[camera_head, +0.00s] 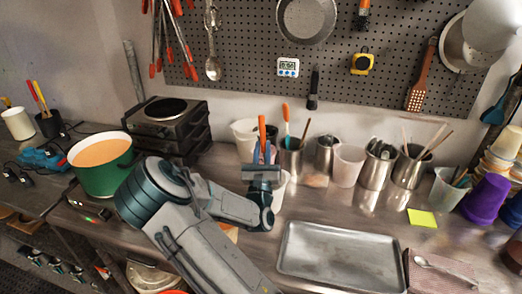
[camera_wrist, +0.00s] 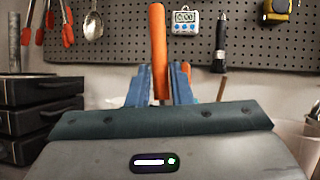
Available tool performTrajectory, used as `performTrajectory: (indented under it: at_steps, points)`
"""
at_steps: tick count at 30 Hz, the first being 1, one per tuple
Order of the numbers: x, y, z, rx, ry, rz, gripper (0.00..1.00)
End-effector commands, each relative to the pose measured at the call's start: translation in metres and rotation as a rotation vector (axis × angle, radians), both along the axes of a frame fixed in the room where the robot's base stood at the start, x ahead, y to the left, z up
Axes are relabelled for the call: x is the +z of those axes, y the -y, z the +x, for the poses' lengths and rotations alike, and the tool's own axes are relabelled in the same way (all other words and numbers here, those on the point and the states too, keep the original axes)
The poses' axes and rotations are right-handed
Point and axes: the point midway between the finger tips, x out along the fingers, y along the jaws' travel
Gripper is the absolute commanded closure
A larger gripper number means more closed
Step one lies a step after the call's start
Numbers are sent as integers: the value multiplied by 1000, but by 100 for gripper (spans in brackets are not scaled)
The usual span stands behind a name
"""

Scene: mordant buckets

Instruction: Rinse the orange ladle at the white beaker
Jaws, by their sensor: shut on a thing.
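My gripper (camera_head: 262,160) is shut on the orange handle of the ladle (camera_head: 262,132), which stands about upright. In the wrist view the handle (camera_wrist: 159,45) rises between my blue fingers (camera_wrist: 160,92). The ladle's lower end is hidden behind my gripper and wrist. A white beaker-like container (camera_head: 280,190) shows partly, just behind and below my gripper; I cannot tell whether the ladle is inside it. Other whitish containers stand close by, one behind my gripper (camera_head: 241,129) and one to the right (camera_head: 348,165), so I cannot tell for sure which is the white beaker.
Metal cups with utensils (camera_head: 378,167) line the back of the bench, one with another orange-handled tool (camera_head: 286,112). A grey tray (camera_head: 340,285) lies front right. A green pot with orange contents (camera_head: 102,175) and a black stacked hotplate (camera_head: 170,125) stand left.

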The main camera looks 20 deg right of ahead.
Motion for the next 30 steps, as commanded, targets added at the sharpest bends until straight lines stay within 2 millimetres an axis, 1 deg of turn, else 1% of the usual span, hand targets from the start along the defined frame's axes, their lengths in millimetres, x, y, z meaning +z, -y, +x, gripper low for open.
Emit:
performTrajectory:
  at_steps: [3,8,18,22,30]
  points:
    - [1,6,1,-1,0,-2,100]
    - [0,7,1,0,0,-1,100]
    - [1,-6,-1,0,-1,0,100]
    - [0,-9,-2,-1,-1,0,100]
    - [1,0,0,-1,0,0,100]
